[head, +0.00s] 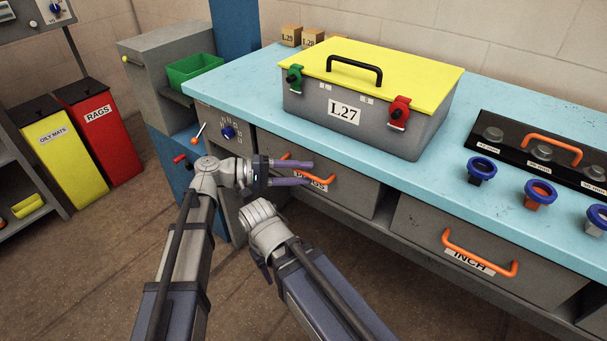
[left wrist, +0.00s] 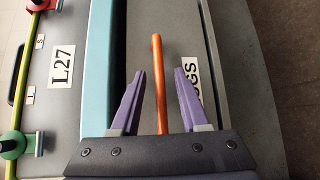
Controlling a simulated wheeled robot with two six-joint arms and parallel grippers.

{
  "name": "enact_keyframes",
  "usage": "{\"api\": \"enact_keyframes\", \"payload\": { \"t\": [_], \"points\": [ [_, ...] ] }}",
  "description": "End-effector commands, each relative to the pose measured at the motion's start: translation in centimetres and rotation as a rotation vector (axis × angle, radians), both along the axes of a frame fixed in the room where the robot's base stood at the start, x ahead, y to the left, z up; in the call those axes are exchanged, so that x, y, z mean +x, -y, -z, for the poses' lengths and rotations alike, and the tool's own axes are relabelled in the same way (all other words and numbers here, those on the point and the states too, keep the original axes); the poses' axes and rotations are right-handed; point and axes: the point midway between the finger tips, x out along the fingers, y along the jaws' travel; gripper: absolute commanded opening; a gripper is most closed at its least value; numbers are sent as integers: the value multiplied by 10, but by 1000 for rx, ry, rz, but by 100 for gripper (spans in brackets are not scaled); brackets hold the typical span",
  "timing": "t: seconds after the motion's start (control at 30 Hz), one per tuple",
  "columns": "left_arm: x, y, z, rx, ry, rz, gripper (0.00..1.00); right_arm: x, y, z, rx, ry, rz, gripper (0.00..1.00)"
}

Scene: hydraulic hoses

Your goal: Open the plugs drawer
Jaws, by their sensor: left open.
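The plugs drawer (head: 345,193) is a grey front under the blue bench top, with an orange bar handle (head: 320,182) and a white label (head: 310,184) partly covered by my gripper. The drawer looks shut. My left gripper (head: 306,173) is open at the handle, its purple fingers on either side of the bar. In the left wrist view the orange handle (left wrist: 158,75) runs between the two fingers (left wrist: 160,95), with a gap on both sides. The label is partly hidden behind a finger. My right arm is folded low in front of the bench, its jaws not clearly visible.
A grey case (head: 360,117) with a yellow lid, labelled L27, stands on the bench (head: 235,88). The INCH drawer (head: 440,225) lies to the right. A red-handled lever (head: 181,158) and a blue knob (head: 228,131) are left of the plugs drawer.

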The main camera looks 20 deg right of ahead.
Motion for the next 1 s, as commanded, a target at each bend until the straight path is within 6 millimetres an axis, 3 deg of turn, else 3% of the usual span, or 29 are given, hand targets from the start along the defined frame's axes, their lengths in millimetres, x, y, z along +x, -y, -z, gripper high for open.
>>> {"api": "enact_keyframes", "payload": {
  "t": [0.4, 0.8, 1.0],
  "points": [
    [-1, 8, 1, 0, 0, 0, 45, 0, 0, 1, 0, 0, 0, 50],
    [-1, 8, 1, 1, 0, -1, 0, 0, 0, 1, 0, 0, 0, 50],
    [-1, 8, 1, 1, 0, -1, 0, 0, 0, 1, 0, 0, 0, 50]
  ]
}}
